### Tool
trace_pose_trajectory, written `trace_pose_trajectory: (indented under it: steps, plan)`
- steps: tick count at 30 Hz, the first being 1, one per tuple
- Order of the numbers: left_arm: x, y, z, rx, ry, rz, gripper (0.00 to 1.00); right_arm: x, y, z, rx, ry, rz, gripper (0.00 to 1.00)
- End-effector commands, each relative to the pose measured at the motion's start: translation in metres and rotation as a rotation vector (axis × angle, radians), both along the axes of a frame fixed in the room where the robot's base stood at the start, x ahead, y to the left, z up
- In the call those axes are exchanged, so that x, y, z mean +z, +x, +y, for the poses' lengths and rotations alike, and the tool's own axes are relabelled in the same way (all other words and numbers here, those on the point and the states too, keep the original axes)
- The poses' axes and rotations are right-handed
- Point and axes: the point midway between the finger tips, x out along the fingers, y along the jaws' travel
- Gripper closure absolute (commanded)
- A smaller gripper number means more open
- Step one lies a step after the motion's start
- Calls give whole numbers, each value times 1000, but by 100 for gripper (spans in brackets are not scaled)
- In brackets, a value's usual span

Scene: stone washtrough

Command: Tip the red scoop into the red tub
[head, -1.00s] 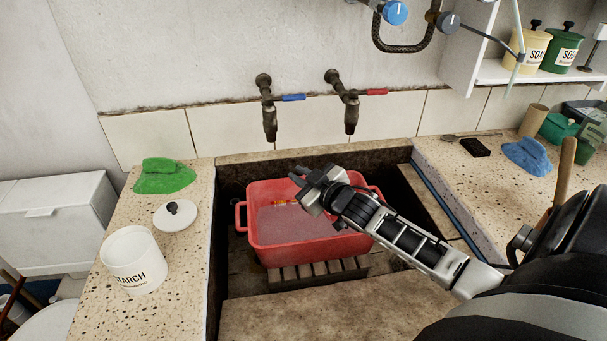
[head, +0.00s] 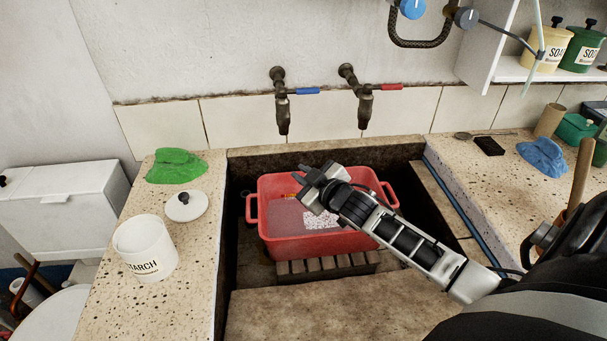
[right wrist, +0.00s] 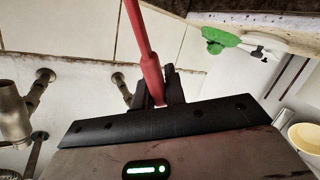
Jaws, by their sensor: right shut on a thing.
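The red tub (head: 285,245) stands in the stone trough and holds greyish water. A speckled white patch (head: 320,219) lies on the water below my right gripper. My right gripper (head: 312,182) is over the tub. In the right wrist view it is shut on the red handle of the scoop (right wrist: 148,60). The scoop's bowl is out of that view, and the gripper hides the scoop in the head view, so its tilt and contents cannot be told. A small red and yellow thing (head: 290,196) shows inside the tub by its far side. My left gripper is not in view.
Two taps (head: 281,115) (head: 366,108) hang over the trough's back. A white starch pot (head: 145,250), its lid (head: 185,207) and a green cloth (head: 176,166) are on the left counter. A blue cloth (head: 542,154) and a dark block (head: 489,146) are on the right counter.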

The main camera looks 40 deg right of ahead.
Motion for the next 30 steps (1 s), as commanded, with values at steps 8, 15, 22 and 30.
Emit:
trace_pose_trajectory:
  steps: [8, 15, 22, 30]
  plan:
    - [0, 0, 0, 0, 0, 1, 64, -4, 3, 6, 0, -41, 17, 100]
    - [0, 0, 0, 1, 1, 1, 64, -15, 9, 18, 1, -124, 59, 100]
    - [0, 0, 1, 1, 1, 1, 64, -19, 11, 23, 0, -163, 76, 100]
    - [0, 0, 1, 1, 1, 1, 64, -20, 11, 23, 1, -164, 78, 100]
